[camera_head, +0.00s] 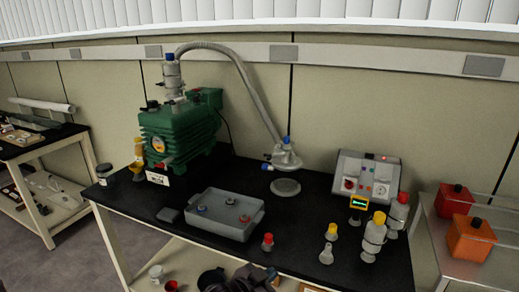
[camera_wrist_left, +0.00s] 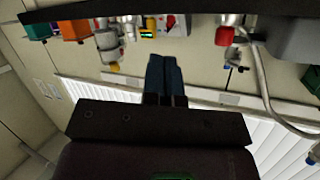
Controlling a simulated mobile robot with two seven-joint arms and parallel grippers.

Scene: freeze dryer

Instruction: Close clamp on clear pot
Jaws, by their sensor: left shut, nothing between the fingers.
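The hose ends at a pale round fitting (camera_head: 286,157) with a blue-tipped part on top and another at its left side. A pale disc (camera_head: 286,187) lies on the black bench below it. Clear walls between them are too faint to make out, and I cannot tell which part is the clamp or how it stands. My left gripper (camera_head: 237,279) is at the bottom edge of the head view, in front of the bench and well away from the fitting. In the left wrist view its dark fingers (camera_wrist_left: 165,78) are together and empty. My right gripper is not seen.
A green pump (camera_head: 180,135) stands at the back left of the bench. A grey tray (camera_head: 224,214) is left of the disc. A control box (camera_head: 365,178), capped bottles (camera_head: 373,237) and a small red-capped vial (camera_head: 268,242) stand nearby. Orange boxes (camera_head: 471,240) are at the right.

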